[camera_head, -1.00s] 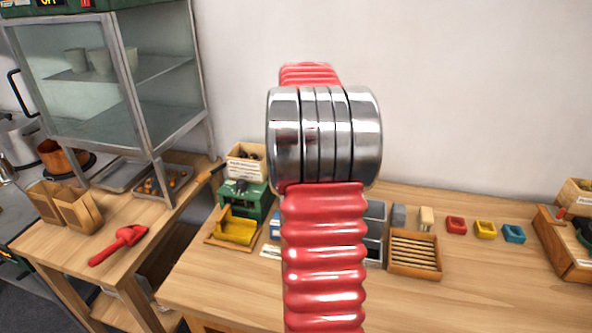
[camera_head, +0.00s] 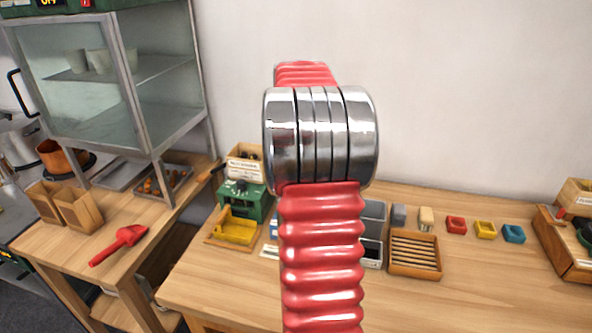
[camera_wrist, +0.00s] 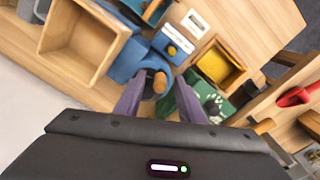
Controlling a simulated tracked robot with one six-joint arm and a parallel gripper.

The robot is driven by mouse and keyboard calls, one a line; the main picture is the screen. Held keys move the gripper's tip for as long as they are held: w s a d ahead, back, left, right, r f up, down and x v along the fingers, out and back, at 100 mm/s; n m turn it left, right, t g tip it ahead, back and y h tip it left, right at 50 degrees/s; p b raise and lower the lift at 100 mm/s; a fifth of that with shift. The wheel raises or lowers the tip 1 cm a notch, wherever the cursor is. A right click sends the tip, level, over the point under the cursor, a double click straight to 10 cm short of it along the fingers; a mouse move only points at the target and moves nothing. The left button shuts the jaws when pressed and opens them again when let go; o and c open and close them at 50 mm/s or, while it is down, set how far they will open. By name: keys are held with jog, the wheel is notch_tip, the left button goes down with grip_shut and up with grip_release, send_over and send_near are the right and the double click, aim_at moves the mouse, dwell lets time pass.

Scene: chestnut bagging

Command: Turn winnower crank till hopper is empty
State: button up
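In the wrist view a blue machine (camera_wrist: 125,60), which looks like the winnower, has a round blue part and a brown wooden knob (camera_wrist: 159,82), likely its crank handle. My gripper (camera_wrist: 159,90) has its two grey-purple fingers apart, with the knob showing between them and gaps on both sides. I cannot tell whether the knob is fully between the tips or just beyond them. An open wooden box (camera_wrist: 82,42), possibly the hopper, stands at the upper left; no chestnuts show in its visible part. In the head view my red arm hides most of the machine and my gripper.
A green machine (camera_head: 258,205) with a yellow tray (camera_head: 235,228) stands left of my arm; the green machine (camera_wrist: 192,103) is right of my fingers in the wrist view. A red scoop (camera_head: 118,245) lies on the left table. A slatted wooden tray (camera_head: 414,255) and small coloured blocks lie right.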

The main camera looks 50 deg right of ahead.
jog(key=shift+r, duration=3.5)
grip_shut()
jog(key=shift+a, duration=0.1)
